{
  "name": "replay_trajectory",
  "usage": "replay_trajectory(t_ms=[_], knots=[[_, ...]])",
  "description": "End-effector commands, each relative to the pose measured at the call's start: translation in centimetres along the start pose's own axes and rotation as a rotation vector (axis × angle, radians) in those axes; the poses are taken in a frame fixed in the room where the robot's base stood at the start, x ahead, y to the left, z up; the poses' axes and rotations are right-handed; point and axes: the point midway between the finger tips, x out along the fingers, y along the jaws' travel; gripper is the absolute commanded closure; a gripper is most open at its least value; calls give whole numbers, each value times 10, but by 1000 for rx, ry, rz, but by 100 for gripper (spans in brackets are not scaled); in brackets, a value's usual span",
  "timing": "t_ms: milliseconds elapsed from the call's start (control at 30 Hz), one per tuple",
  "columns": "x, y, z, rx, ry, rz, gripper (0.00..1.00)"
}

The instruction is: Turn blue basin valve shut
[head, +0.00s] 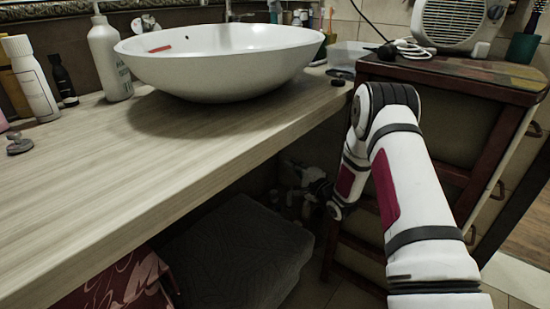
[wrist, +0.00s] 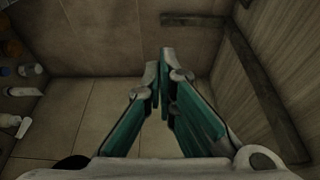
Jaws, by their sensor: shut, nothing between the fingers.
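The white vessel basin (head: 220,65) sits on the wooden counter. No blue valve can be made out in either view. Under the counter in the head view, the shapes near the end of my arm are dark, and I cannot tell fittings from gripper parts there. My gripper (wrist: 161,72) shows clearly in the wrist view, with its teal fingers closed together and nothing between them. The fingers point toward a tiled surface, apart from anything I can identify as a valve.
The wooden counter (head: 110,165) overhangs the dark space. A grey covered box (head: 235,255) stands below it. A wooden cabinet (head: 455,125) stands close to my arm at right. Several bottles (wrist: 22,92) line the wrist view's left edge; a wood panel (wrist: 285,60) is at right.

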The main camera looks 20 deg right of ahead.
Motion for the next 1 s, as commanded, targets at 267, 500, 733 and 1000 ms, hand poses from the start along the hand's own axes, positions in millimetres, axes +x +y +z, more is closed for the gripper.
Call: replay_trajectory(t_ms=[267, 500, 733, 1000], knots=[[44, 2, 2, -4, -4, -3, 100], [80, 2, 1, -3, -2, -1, 100], [93, 1, 14, -1, -3, 1, 100], [84, 1, 35, -2, -1, 1, 100]])
